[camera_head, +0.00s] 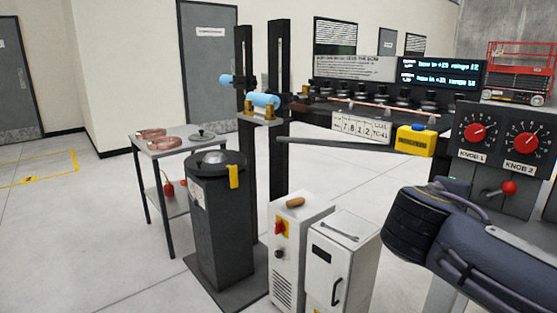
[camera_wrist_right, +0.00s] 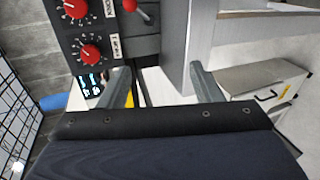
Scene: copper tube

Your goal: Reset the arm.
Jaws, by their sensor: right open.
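My right arm (camera_head: 430,235) reaches in from the lower right in the head view, in front of the control panel (camera_head: 500,135). In the right wrist view my right gripper (camera_wrist_right: 162,75) has its two fingers wide apart with nothing between them. The panel, with its red knobs (camera_wrist_right: 90,53) and red-tipped lever (camera_wrist_right: 130,6), lies beyond the fingers at the upper left. The fingers appear apart from it. A thin copper-coloured tube (camera_head: 365,108) lies along the dark bench at the back. My left gripper is not in view.
A white cabinet (camera_head: 342,265) stands left of my right arm, beside a smaller white unit (camera_head: 285,262) with a red switch. A yellow device (camera_head: 415,142) sits near the bench. Floor at left is clear.

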